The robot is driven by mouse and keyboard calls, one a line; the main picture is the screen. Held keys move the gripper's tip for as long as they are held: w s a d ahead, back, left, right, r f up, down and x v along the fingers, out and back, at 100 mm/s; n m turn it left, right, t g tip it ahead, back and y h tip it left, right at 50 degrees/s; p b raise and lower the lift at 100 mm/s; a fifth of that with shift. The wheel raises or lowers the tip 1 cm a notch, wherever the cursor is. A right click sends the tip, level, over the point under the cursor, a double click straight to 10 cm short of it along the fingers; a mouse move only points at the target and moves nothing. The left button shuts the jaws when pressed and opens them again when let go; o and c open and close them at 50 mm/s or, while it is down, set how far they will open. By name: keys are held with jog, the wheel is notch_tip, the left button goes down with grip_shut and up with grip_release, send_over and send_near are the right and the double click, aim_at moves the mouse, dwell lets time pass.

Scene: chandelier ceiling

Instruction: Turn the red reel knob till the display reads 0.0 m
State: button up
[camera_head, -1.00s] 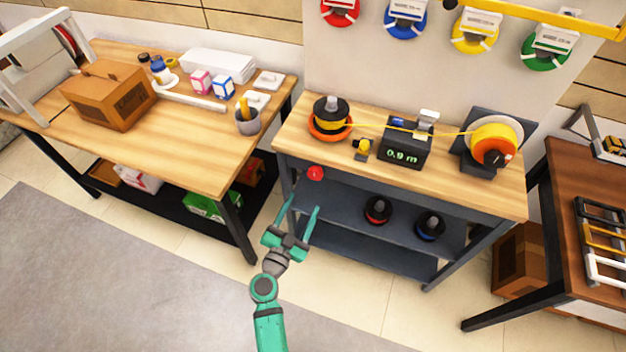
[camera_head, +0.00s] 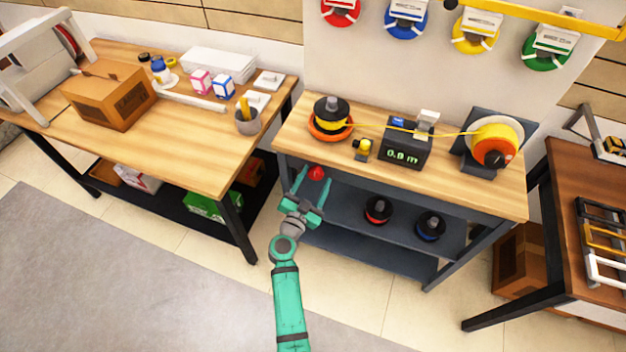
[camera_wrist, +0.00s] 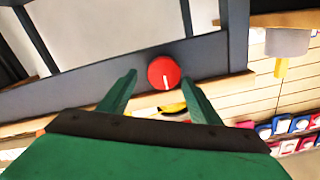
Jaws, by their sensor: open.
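The red knob (camera_head: 317,173) sits on the front edge of the middle workbench, below its wooden top. In the wrist view the red knob (camera_wrist: 164,73) is round with a white mark near its lower edge, between and beyond my fingertips. My gripper (camera_head: 315,180) is open, with one finger on each side of the knob; contact cannot be told. In the wrist view my gripper's fingers (camera_wrist: 158,85) stand apart. The display box (camera_head: 405,143) shows green digits that look like 0.9 m or 0.8 m. Yellow line runs from a spool (camera_head: 331,115) past the box to the orange-and-yellow reel (camera_head: 494,146).
A small black-and-yellow device (camera_head: 363,149) stands left of the display. Red and blue spools (camera_head: 378,211) (camera_head: 430,226) lie on the shelf below. A left workbench (camera_head: 190,150) holds a cardboard box (camera_head: 110,95). A dark table (camera_head: 585,240) stands right. Floor in front is clear.

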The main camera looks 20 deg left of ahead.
jog(key=shift+a, duration=0.2)
jog(key=shift+a, duration=0.1)
jog(key=c, duration=1.1)
jog(key=shift+o, duration=0.3)
jog(key=shift+w, duration=0.1)
